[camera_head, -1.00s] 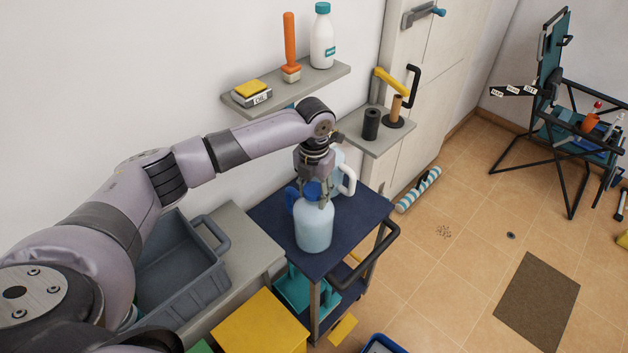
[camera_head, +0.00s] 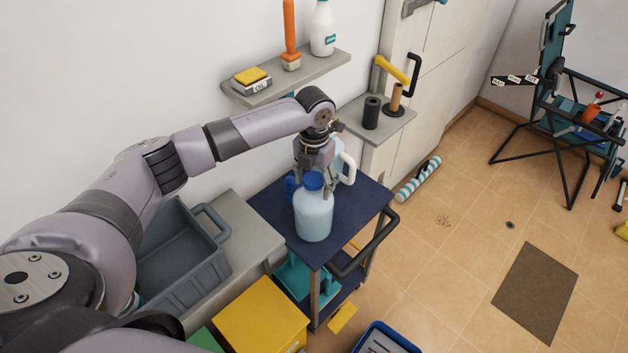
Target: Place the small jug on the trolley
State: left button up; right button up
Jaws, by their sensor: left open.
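A small pale-blue jug (camera_head: 314,216) with a blue cap and blue handle stands upright on the dark blue top of the trolley (camera_head: 275,207). A second pale jug with a white handle (camera_head: 348,168) stands behind it on the trolley, partly hidden by my gripper. My left gripper (camera_head: 314,188) is open, pointing down right at the jug's cap and neck, its fingers around or just behind the cap; whether they touch it I cannot tell. My right gripper is not in view.
A grey crate (camera_head: 182,262) on a grey counter and a yellow box (camera_head: 262,318) stand left of the trolley. A wall shelf (camera_head: 315,72) holds a white bottle and an orange-handled brush. The black trolley handle (camera_head: 372,245) sticks out right. Tiled floor there is mostly clear.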

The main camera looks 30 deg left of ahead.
pick_arm(q)
jog(key=shift+r, duration=0.3)
notch_tip(320, 180, up, 10)
jog(key=b, duration=0.4)
jog(key=shift+r, duration=0.8)
jog(key=shift+f, duration=0.1)
